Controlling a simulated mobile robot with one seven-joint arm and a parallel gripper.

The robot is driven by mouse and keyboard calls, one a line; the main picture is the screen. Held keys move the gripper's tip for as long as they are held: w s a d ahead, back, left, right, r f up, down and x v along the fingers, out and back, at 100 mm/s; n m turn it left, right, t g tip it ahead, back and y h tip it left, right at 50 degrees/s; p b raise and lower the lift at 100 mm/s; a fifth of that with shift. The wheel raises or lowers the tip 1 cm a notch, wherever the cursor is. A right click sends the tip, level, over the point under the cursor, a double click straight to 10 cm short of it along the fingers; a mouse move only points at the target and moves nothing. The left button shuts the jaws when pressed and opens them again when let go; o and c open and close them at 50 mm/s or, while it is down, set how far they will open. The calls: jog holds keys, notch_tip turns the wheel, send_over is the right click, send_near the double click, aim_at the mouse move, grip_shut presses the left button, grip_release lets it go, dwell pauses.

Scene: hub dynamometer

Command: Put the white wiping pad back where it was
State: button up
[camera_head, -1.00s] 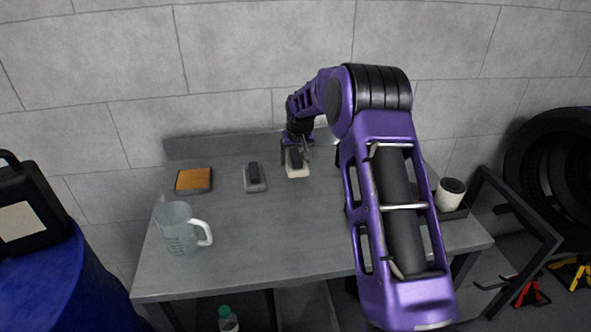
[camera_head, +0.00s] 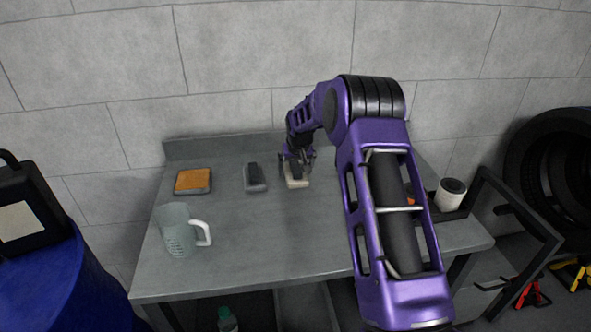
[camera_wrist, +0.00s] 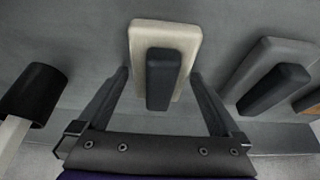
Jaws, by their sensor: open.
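The white wiping pad (camera_head: 297,181) lies on the grey workbench near its back edge, with a dark block-shaped handle on top. In the wrist view the pad (camera_wrist: 178,34) and its dark handle (camera_wrist: 162,78) show between the two fingers. My gripper (camera_wrist: 160,84) is open, with one finger on each side of the handle and a gap to it. In the head view my gripper (camera_head: 297,160) is over the pad and hides part of it. I cannot tell whether the fingers touch the pad.
A grey pad with a dark handle (camera_head: 254,178) lies left of the white one; an orange-topped pad (camera_head: 193,181) lies further left. A measuring jug (camera_head: 178,232) stands at the front left. The bench's front middle is clear.

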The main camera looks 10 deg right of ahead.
jog(key=shift+s+r, duration=0.1)
jog(key=shift+r, duration=0.5)
jog(key=v, duration=1.1)
jog(key=shift+p, duration=0.45)
